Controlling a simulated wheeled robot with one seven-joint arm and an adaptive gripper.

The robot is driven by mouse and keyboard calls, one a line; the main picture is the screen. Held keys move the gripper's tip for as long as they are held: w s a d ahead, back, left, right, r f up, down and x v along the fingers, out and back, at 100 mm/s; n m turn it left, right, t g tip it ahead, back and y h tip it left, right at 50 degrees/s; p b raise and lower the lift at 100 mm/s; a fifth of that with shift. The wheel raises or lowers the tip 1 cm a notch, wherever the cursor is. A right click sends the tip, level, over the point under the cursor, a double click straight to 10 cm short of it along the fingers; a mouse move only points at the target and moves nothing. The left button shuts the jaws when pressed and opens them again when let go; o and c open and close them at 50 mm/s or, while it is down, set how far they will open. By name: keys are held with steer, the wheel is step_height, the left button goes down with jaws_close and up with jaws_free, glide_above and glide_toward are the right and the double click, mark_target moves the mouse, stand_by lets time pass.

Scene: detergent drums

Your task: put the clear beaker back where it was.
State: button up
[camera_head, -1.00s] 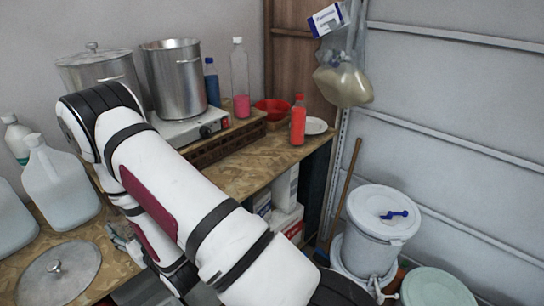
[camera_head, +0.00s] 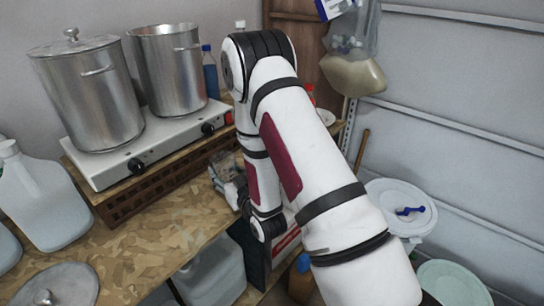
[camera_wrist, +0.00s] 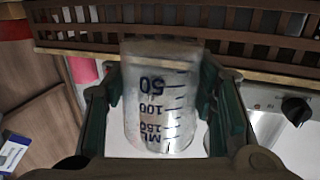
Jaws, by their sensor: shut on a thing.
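The clear beaker (camera_wrist: 160,105) fills the middle of the wrist view, with dark volume marks on its side. My gripper (camera_wrist: 162,85) is shut on it, with one dark green finger on each side. In the head view the beaker (camera_head: 222,164) is small and partly hidden by my gripper (camera_head: 230,182). There it appears in front of the brown slatted stand, over the chipboard worktop (camera_head: 150,240). I cannot tell whether it touches the worktop.
Two metal pots (camera_head: 90,95) stand on a white hotplate (camera_head: 150,150) with knobs, raised on the brown slatted stand (camera_head: 150,190). A jug (camera_head: 45,205) and a metal lid (camera_head: 55,285) are at left. White drums stand on the right.

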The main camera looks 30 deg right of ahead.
steer(key=w+d+r+n+y+b, duration=0.1)
steer(key=w+d+r+b, duration=0.2)
steer(key=d, duration=0.4)
steer(key=w+d+r+n+y+b, duration=0.1)
steer(key=w+d+y+b, duration=0.1)
steer(key=w+d+b, duration=0.35)
steer(key=s+d+n+g+y+b, duration=0.1)
steer(key=s+d+y+b, duration=0.1)
steer(key=s+d+b, duration=0.7)
steer(key=s+d, duration=0.2)
steer(key=d, duration=0.3)
steer(key=shift+s+f, duration=0.3)
steer(key=shift+s, duration=0.05)
steer(key=w+a+f+b, duration=0.1)
steer(key=w+f, duration=0.1)
steer(key=w, duration=0.1)
steer(key=w+a+f+b, duration=0.1)
steer(key=w, duration=0.2)
steer(key=w+a+f+b, duration=0.1)
steer(key=w+f, duration=0.1)
steer(key=w, duration=0.2)
steer(key=shift+w+a+f, duration=0.1)
steer(key=shift+a+f, duration=0.25)
steer(key=w+f, duration=0.1)
steer(key=w+a+f, duration=0.1)
steer(key=w, duration=0.1)
